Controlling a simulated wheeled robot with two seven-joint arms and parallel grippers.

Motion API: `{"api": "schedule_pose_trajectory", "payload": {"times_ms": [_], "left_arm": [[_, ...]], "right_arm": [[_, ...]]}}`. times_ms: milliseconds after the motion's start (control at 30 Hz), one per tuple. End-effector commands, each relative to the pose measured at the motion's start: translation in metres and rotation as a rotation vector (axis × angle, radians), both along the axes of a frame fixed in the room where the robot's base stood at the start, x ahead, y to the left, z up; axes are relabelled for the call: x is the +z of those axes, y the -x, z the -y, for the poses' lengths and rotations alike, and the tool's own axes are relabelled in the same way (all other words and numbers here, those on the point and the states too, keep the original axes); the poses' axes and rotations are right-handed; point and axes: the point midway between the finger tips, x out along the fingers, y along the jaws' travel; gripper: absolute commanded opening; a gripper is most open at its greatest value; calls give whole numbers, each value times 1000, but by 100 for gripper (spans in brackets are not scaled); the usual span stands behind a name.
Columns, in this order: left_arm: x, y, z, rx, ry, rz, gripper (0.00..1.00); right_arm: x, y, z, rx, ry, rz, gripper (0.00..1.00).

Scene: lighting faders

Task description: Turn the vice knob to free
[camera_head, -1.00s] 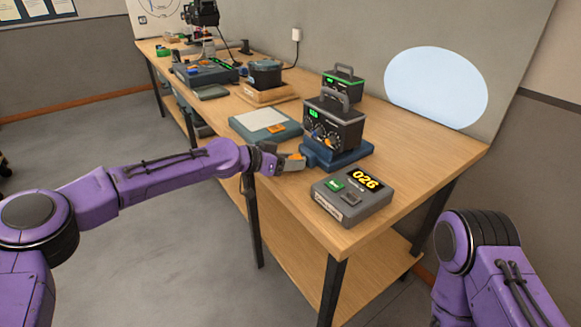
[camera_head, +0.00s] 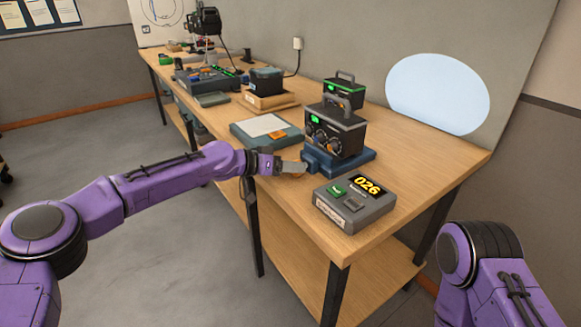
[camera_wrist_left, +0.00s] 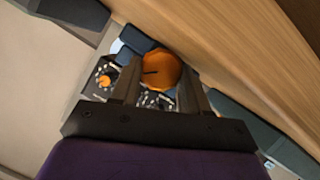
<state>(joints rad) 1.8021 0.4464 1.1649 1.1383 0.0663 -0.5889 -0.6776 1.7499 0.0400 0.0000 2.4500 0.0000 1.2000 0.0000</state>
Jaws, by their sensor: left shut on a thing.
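An orange vice knob (camera_wrist_left: 160,70) with a dark pointer line sits between the two fingers of my left gripper (camera_wrist_left: 158,88) in the left wrist view. The pointer line points toward the left finger. In the head view my left gripper (camera_head: 297,168) is shut on the knob at the front of a blue vice (camera_head: 350,163), and the fingers hide most of the knob. A black box with a handle and dials (camera_head: 335,132) sits on the vice. My right gripper is out of view; only part of that arm shows at lower right.
A grey timer box (camera_head: 352,203) reading 026 stands near the bench's front corner. A second black box (camera_head: 344,93) is behind the vice. A blue-grey tray (camera_head: 245,137) lies left of it. The bench (camera_head: 420,160) is bare at right.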

Motion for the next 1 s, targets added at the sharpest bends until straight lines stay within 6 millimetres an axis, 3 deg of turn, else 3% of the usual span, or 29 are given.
{"api": "schedule_pose_trajectory", "payload": {"times_ms": [67, 100, 167, 800, 1000], "left_arm": [[-1, 0, 0, -2, -3, -1, 15], [-1, 0, 0, -2, -3, -1, 55], [-1, 0, 0, -2, -3, -1, 71], [-3, 0, -1, 2, -9, 5, 71], [4, 3, 1, -2, -146, 193, 71]], "right_arm": [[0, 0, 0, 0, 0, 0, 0], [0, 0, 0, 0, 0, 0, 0], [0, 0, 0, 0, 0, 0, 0], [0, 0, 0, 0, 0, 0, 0], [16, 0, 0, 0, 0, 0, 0]]}}
